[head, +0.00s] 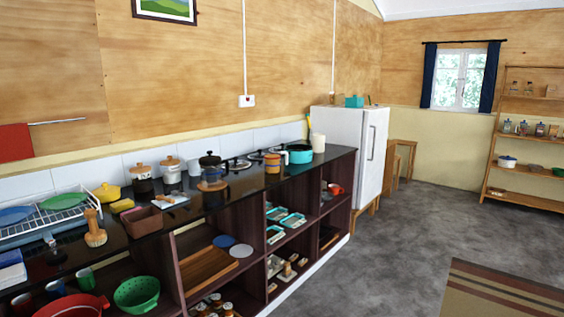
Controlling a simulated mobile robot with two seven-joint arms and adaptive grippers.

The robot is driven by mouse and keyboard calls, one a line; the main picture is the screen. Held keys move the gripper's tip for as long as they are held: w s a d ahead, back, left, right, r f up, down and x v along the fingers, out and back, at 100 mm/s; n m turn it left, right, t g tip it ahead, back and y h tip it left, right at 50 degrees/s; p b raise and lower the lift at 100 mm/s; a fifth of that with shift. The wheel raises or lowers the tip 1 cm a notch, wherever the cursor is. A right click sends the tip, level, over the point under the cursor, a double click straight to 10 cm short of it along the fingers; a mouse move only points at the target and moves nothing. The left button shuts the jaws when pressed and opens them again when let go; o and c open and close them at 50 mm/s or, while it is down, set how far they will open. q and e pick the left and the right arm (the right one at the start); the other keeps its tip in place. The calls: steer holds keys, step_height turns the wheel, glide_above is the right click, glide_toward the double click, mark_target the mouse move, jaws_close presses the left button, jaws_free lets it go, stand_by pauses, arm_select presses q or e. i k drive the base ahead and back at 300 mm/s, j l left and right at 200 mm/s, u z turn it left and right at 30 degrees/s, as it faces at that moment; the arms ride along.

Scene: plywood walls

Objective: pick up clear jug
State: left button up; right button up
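No thing in the head view can be told for certain as the clear jug. A dark-lidded vessel (210,161) stands on the black counter (240,182), and a small, partly see-through item (212,182) is in front of it. Its exact shape is too small to tell. Several small jars or bottles (523,128) stand on the wooden shelf rack at the far right, also too small to tell apart. Neither of my grippers shows in the head view.
The counter holds a dish rack (50,218), a yellow pot (107,192), canisters (142,182) and a turquoise pot (299,154). Open shelves below hold a green colander (137,293). A white fridge (350,150) stands beyond. Grey floor (400,220) is clear up to a striped rug (500,292).

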mark_target(273, 157)
steer(key=i+l, duration=0.2)
steer(key=i, duration=0.25)
steer(key=i+l, duration=0.15)
steer(key=i, duration=0.35)
steer(key=i+l, duration=0.2)
steer(key=i, duration=0.25)
steer(key=i+l, duration=0.15)
steer(key=i, duration=0.3)
steer(key=i+l+u, duration=0.1)
steer(key=i, duration=0.4)
steer(key=i+l, duration=0.3)
steer(key=i, duration=0.15)
steer(key=i+l, duration=0.2)
steer(key=i, duration=0.25)
